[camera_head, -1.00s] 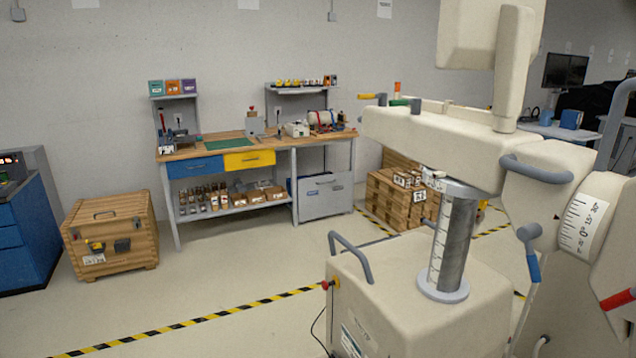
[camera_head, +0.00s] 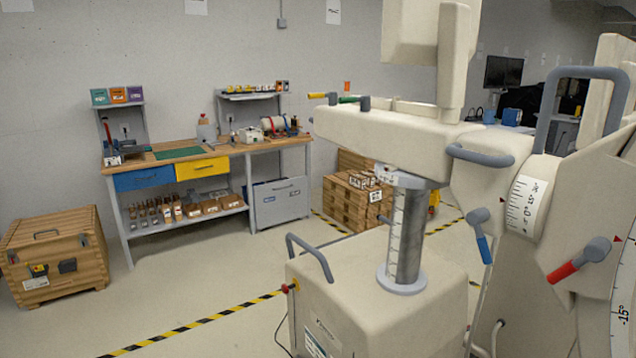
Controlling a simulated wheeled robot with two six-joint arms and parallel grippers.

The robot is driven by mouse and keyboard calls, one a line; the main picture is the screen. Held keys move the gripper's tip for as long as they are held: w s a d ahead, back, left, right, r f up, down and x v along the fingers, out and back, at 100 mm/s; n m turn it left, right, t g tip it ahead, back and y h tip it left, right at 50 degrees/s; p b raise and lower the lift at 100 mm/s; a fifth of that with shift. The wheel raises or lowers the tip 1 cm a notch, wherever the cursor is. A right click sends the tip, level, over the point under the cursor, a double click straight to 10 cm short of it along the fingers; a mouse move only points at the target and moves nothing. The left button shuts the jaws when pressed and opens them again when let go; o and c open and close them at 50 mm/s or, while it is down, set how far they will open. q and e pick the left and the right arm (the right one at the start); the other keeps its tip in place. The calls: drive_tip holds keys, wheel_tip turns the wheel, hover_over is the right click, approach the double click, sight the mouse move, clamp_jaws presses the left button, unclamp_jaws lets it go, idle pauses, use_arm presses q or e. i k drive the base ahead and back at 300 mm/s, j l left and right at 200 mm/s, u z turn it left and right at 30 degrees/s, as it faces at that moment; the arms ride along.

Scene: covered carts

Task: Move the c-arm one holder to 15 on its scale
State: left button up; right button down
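The c-arm machine (camera_head: 370,300) stands at the right, a cream body with a grey scaled column (camera_head: 407,235). Its horizontal arm (camera_head: 390,138) leads right to a joint housing with a white curved scale (camera_head: 526,205); figures around 0 and 15 show on it, with a small red pointer beside it. A blue-tipped lever (camera_head: 482,240) hangs below that housing. A red-tipped lever (camera_head: 580,262) sits on the holder further right, near a second scale (camera_head: 622,310) reading -15° at the frame's edge. A grey loop handle (camera_head: 560,100) rises above the holder. Neither gripper is in view.
A workbench (camera_head: 215,153) with blue and yellow drawers stands against the back wall. A wooden crate (camera_head: 58,255) is on the floor at left, stacked boxes (camera_head: 352,200) behind the machine. Striped floor tape (camera_head: 205,322) crosses open floor in front.

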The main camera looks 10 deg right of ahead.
sight(559, 205)
drive_tip(key=z, duration=1.55)
